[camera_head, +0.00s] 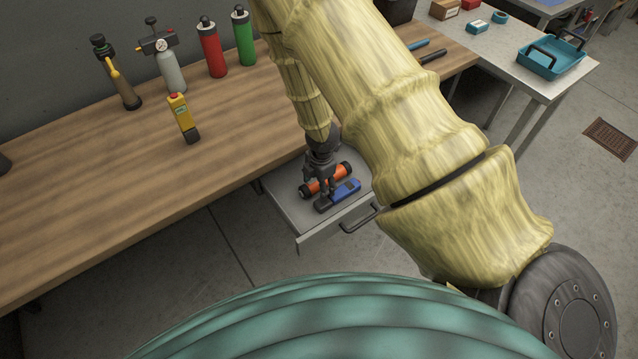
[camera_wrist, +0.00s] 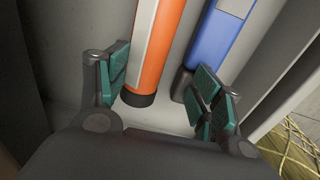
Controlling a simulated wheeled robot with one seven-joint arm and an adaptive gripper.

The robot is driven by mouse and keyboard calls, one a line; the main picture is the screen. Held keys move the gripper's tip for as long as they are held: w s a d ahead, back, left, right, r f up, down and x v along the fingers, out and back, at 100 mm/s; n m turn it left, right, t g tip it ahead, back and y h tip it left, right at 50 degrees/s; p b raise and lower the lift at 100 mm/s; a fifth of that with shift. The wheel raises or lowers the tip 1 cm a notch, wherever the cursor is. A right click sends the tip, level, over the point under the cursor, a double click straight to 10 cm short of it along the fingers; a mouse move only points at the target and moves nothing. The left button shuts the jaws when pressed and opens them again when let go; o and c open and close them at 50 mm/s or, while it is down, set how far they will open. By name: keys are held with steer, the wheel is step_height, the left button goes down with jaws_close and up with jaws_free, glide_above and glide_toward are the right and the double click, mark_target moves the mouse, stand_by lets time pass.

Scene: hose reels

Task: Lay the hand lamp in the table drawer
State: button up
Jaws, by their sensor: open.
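An orange tube with black end caps and a pale strip, which looks like the hand lamp (camera_head: 338,176), lies in the open table drawer (camera_head: 300,222). It also shows in the wrist view (camera_wrist: 158,50). My gripper (camera_head: 324,190) points down into the drawer, over both things. In the wrist view my gripper (camera_wrist: 160,95) is open, with the orange tube's end between its fingers and the blue device near the right finger.
The drawer handle (camera_head: 360,219) sticks out in front. On the wooden table (camera_head: 100,220) stand a yellow device (camera_head: 182,117), a torch-like tool (camera_head: 122,80), a grey bottle (camera_head: 170,72), a red bottle (camera_head: 212,52) and a green one (camera_head: 243,40). A blue tray (camera_head: 550,62) is on the right table.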

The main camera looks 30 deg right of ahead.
step_height(320, 180, up, 12)
steer(key=shift+s, duration=0.4)
stand_by(0.7)
stand_by(0.5)
